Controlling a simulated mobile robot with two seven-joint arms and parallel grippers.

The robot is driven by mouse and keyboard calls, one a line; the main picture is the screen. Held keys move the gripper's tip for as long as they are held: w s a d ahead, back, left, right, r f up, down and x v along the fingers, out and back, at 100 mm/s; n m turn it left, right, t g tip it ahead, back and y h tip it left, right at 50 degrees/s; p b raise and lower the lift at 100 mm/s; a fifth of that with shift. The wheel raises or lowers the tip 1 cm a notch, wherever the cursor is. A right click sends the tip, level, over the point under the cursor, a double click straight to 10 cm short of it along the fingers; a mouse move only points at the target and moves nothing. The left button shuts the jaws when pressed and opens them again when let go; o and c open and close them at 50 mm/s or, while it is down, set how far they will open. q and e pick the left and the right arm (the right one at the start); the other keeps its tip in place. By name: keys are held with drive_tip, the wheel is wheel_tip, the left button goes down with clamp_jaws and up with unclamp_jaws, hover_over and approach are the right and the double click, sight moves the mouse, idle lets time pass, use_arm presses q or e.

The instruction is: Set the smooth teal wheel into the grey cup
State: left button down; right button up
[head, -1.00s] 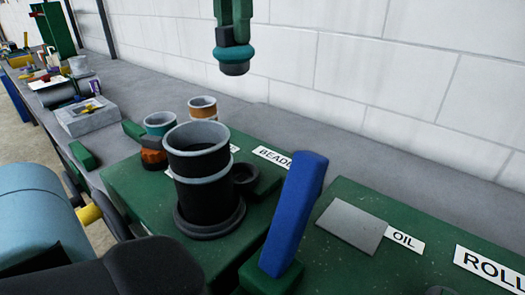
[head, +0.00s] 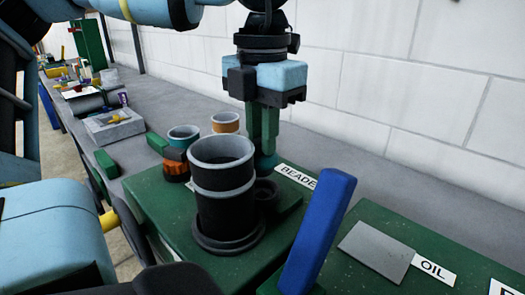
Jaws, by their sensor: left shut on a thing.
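My left gripper (head: 264,148) points straight down, shut on the teal wheel (head: 266,166). The wheel is low, just behind and right of a tall dark cylinder (head: 222,207) with grey bands, which partly hides it. A small dark round holder (head: 265,190) stands just in front of the wheel; I cannot tell whether they touch. Two small cups with grey rims stand behind left: one with a teal band (head: 184,134), one with an orange band (head: 226,122). I cannot tell for certain which is the grey cup. My right gripper is not in view.
A blue upright bar (head: 318,230) stands in front right. The green base (head: 165,208) carries the dark cylinder. A grey plate (head: 376,249) lies beside the OIL label (head: 434,269). A white block wall (head: 400,80) runs behind the bench.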

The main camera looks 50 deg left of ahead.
sight(262, 161)
use_arm(q)
drive_tip(key=shift+f, duration=2.25)
drive_tip(key=shift+f, duration=0.15)
drive_tip(key=c, duration=1.4)
unclamp_jaws()
drive_tip(key=shift+o, duration=0.2)
wheel_tip(262, 161, up, 12)
drive_tip(key=shift+r+p, duration=0.15)
drive_tip(key=shift+p, duration=0.15)
